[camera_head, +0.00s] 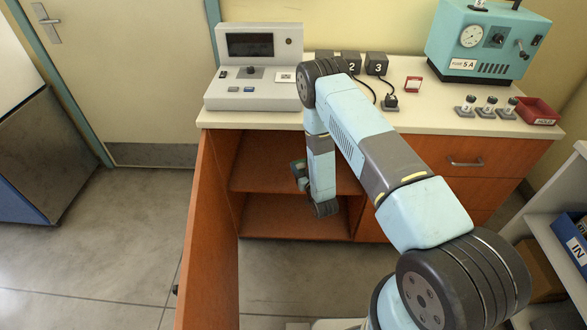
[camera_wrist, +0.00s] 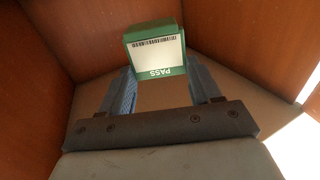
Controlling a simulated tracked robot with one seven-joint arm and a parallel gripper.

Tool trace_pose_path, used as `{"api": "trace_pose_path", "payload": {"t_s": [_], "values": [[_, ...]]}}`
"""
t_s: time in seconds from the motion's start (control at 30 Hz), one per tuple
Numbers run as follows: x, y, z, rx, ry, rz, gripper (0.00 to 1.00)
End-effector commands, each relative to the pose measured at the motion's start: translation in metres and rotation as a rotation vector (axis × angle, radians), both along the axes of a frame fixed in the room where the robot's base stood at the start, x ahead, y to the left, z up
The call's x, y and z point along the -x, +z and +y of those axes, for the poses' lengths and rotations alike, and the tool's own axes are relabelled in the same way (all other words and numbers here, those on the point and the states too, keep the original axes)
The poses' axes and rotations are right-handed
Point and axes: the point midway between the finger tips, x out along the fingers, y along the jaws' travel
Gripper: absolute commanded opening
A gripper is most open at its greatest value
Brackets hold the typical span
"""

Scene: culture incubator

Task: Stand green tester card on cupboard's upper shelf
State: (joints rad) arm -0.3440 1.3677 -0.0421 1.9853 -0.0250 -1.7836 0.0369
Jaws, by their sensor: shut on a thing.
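The green tester card (camera_wrist: 155,47) shows in the wrist view, with a white label, a barcode and the word PASS upside down. My gripper (camera_wrist: 159,75) is shut on it, one finger at each side. In the head view my gripper (camera_head: 299,172) is inside the open cupboard (camera_head: 226,215), at the height of the upper shelf (camera_head: 258,182). Whether the card touches the shelf cannot be told.
The open cupboard door (camera_head: 208,240) stands out to the left of my arm. Orange-brown panels surround the card in the wrist view. The counter (camera_head: 425,112) above carries a grey console (camera_head: 257,75), numbered blocks (camera_head: 376,64) and a teal machine (camera_head: 487,42).

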Motion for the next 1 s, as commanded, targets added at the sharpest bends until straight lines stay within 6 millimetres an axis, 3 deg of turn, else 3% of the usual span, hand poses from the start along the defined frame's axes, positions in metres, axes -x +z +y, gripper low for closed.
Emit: {"api": "trace_pose_path", "payload": {"t_s": [0.2, 0.5, 0.77, 1.0], "values": [[-0.039, -0.022, 0.016, 0.001, -0.002, -0.001, 0.34], [-0.070, -0.064, 0.030, 0.001, -0.003, 0.001, 0.34], [-0.078, -0.076, 0.034, 0.001, -0.004, 0.001, 0.34], [-0.080, -0.103, 0.034, 0.002, -0.004, 0.002, 0.34]]}}
